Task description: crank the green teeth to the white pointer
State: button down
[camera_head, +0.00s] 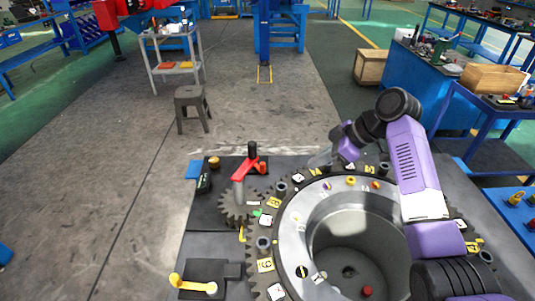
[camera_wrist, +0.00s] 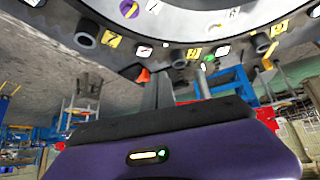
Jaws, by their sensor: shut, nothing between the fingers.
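A large toothed ring (camera_head: 290,225) with numbered yellow and white tags surrounds a deep round well. A small gear (camera_head: 237,208) meshes at its left and carries a red crank arm (camera_head: 244,168) with an upright black knob (camera_head: 252,150). A small green mark (camera_head: 257,213) shows near where the gears meet; individual green teeth are too small to tell. I cannot pick out the white pointer among the white tags. My gripper (camera_head: 319,161) is shut and empty at the ring's far edge, right of the crank and apart from it. The ring's underside-up edge (camera_wrist: 185,45) fills the top of the wrist view.
A yellow lever (camera_head: 192,284) sits on a dark block at the front left of the bench. A black device (camera_head: 204,183) and an orange-red knob (camera_head: 262,167) stand near the crank. A stool (camera_head: 192,105) stands on open floor beyond.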

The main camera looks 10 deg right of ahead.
jog(key=s+a+r+m+t+y, duration=0.1)
jog(key=s+a+r+t, duration=0.2)
jog(key=r, duration=0.4)
jog(key=shift+m+g, duration=0.4)
jog(key=shift+g, duration=0.3)
jog(key=p+x, duration=0.2)
jog(key=x, duration=0.9)
jog(key=shift+a+r+p, duration=0.15)
jog(key=shift+p, duration=0.25)
jog(key=w+a+p, duration=0.1)
jog(key=w+a, duration=0.1)
jog(key=a, duration=0.1)
jog(key=shift+w, duration=0.15)
